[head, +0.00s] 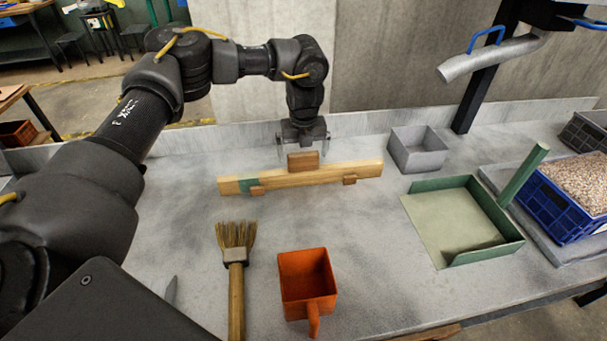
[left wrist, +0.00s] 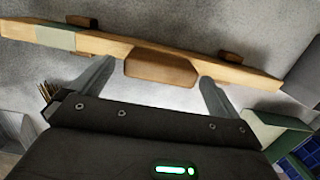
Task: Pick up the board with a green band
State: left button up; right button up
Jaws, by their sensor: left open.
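The wooden board (head: 325,177) with a green band near its left end lies on the grey worktop. It has a brown block grip on its upper middle and two small brown blocks along its near side. It also crosses the top of the left wrist view (left wrist: 110,45), with the block grip (left wrist: 160,68) in the middle. My left gripper (head: 305,150) is over the far side of the board, at the block grip. In the left wrist view its fingers (left wrist: 155,78) are apart, one on each side of the grip. Contact cannot be told. My right gripper is not in view.
A brush (head: 236,262) and an orange scoop (head: 307,278) lie in front of the board. A grey box (head: 418,150), a green dustpan-like tray (head: 487,249) and a blue crate of grain (head: 560,210) stand to the right. A wall (head: 410,60) is behind the worktop.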

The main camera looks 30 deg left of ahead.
aim_at(303, 169)
pick_arm(q)
jog(key=shift+w+a+f, duration=0.1)
jog(key=shift+w+f, duration=0.1)
jog(key=shift+f, duration=1.2)
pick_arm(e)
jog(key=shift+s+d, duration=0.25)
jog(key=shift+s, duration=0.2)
pick_arm(q)
jog(key=shift+c, duration=0.4)
jog(key=c, duration=1.7)
jog(key=shift+w+r, duration=0.1)
jog(key=shift+r, duration=0.05)
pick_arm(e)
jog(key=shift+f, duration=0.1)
